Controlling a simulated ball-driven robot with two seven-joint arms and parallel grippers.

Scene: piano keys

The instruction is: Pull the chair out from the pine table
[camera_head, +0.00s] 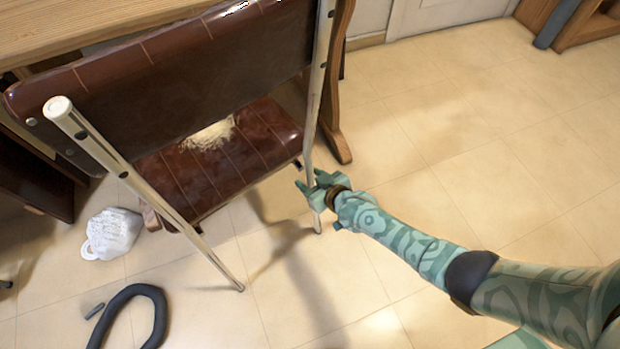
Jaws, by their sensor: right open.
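The chair (190,75) has a dark brown leather-like backrest and seat on pale metal tube legs. The pine table (90,25) is at the top left, close beyond the chair. My right gripper (309,188) is open at the chair's right rear leg, its fingers beside the metal tube. I cannot tell whether they touch it. My left gripper is not in view.
A dark curved hose (140,290) lies at the bottom left. Tiled floor (450,130) to the right is clear. A wooden piece with a dark post (558,22) stands at the top right.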

